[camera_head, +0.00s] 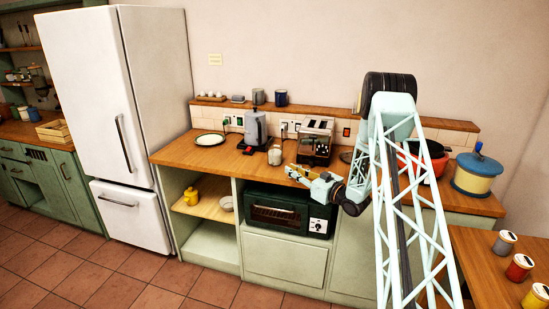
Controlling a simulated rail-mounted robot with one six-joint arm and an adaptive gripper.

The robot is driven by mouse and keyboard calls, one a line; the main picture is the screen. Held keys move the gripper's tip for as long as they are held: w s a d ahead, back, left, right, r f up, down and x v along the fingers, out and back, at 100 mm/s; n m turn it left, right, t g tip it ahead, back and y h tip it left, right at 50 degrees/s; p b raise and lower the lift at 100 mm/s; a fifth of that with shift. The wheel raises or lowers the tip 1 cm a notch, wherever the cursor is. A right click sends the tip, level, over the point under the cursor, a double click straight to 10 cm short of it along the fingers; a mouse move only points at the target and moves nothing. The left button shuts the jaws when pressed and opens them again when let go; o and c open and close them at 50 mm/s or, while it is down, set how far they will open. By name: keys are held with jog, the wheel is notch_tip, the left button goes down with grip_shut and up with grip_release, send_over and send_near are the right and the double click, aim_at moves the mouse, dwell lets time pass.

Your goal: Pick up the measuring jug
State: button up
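A small pale jug-like vessel (275,155), which looks like the measuring jug, stands upright on the wooden counter (225,160), between the grey kettle and the coffee machine. It is too small in view to make out any markings. My gripper (292,173) is over the front part of the counter, to the right of the vessel and nearer the camera. The two appear apart. The fingers are small and seen at a slant, so I cannot tell whether they are open or shut. Nothing is visibly held.
A grey kettle (255,127) stands behind the vessel and a coffee machine (317,141) to its right. A green-rimmed plate (209,139) lies to the left. A red pot (424,160) and a blue-lidded canister (477,174) are at right. The counter's front left is clear.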

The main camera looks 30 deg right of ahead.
jog(key=shift+w, duration=0.1)
jog(key=b, duration=0.1)
send_near(274, 155)
jog(key=shift+w+a+f, duration=0.1)
jog(key=shift+w+a, duration=0.25)
jog(key=shift+a, duration=0.25)
jog(key=shift+w+a+f, duration=0.15)
jog(key=shift+w+a, duration=0.2)
jog(key=shift+a, duration=0.3)
jog(key=shift+w+a+f, duration=0.1)
jog(key=shift+w+a, duration=0.25)
jog(key=shift+a, duration=0.25)
jog(key=shift+f+b+x, duration=0.2)
jog(key=shift+b+x, duration=0.25)
jog(key=shift+x, duration=2.15)
jog(key=shift+a, duration=0.15)
jog(key=shift+c, duration=0.3)
grip_shut()
